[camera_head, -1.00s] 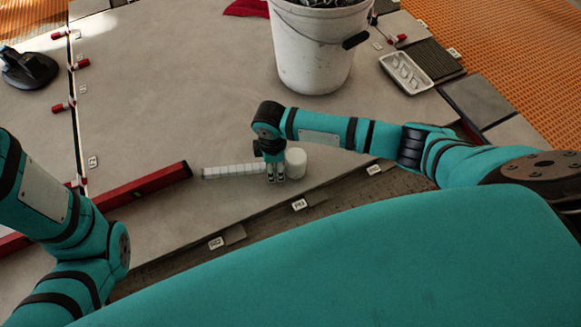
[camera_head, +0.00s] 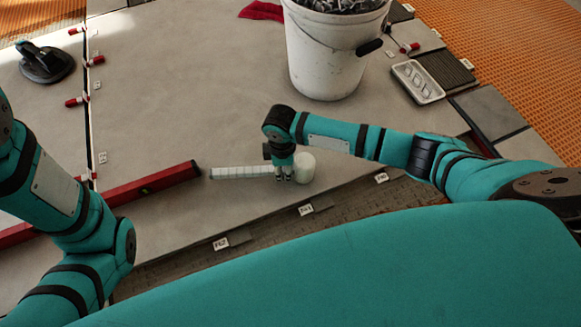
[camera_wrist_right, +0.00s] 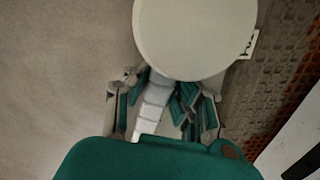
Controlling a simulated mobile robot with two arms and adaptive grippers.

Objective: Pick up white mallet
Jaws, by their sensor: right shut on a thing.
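The white mallet lies along the slab near its front edge, with its segmented handle (camera_head: 240,172) pointing left and its round head (camera_head: 304,167) at the right. My right gripper (camera_head: 284,177) is shut on the handle, close beside the head. In the right wrist view the pale head (camera_wrist_right: 195,35) fills the top, and the handle (camera_wrist_right: 153,103) runs between the fingers of my right gripper (camera_wrist_right: 165,105). I cannot tell any clear gap between mallet and slab. My left arm shows at the left, but its gripper is out of view.
A red level (camera_head: 150,184) lies left of the handle end. A white bucket (camera_head: 325,60) stands behind the mallet. A suction lifter (camera_head: 46,63), a white tray (camera_head: 417,82) and red clips (camera_head: 77,101) are farther off. The slab's middle (camera_head: 180,100) is clear.

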